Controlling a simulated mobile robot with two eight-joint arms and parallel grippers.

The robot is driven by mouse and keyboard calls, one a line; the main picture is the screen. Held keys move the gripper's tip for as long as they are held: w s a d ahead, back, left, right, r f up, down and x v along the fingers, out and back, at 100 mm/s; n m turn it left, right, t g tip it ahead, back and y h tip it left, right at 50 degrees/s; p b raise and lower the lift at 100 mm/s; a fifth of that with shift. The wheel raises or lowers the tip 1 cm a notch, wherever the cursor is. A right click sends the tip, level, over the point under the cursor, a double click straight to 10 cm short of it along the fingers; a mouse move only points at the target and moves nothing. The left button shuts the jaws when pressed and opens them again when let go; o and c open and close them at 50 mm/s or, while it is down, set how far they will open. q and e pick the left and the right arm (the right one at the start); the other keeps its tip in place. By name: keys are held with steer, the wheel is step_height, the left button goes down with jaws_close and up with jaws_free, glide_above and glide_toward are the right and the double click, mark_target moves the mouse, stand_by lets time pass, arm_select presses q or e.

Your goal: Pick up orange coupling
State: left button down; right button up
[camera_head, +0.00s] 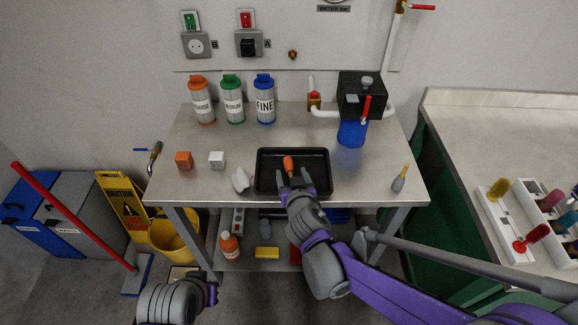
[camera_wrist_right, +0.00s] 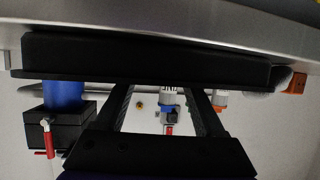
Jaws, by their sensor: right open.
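The orange coupling (camera_head: 288,165) lies in the black tray (camera_head: 258,184) on the metal table, left of the tray's middle. My right gripper (camera_head: 294,181) is open over the front part of the tray, its fingers just in front of the coupling. I cannot tell whether they touch it. In the right wrist view, turned upside down, the tray's dark wall (camera_wrist_right: 150,56) spans the top, and the fingers reach up to it; the coupling is not seen there. My left gripper (camera_head: 211,290) is low at the bottom left, below the table edge; its jaws are unclear.
An orange cube (camera_head: 184,160), a white cube (camera_head: 217,160) and a white object (camera_head: 241,180) stand left of the tray. Several bottles (camera_head: 233,100) stand behind. A blue-and-black filter unit (camera_head: 352,132) is at the back right. A screwdriver-like tool (camera_head: 400,180) lies at right.

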mark_target(290, 170)
steer(key=shift+x, duration=1.6)
jaws_close()
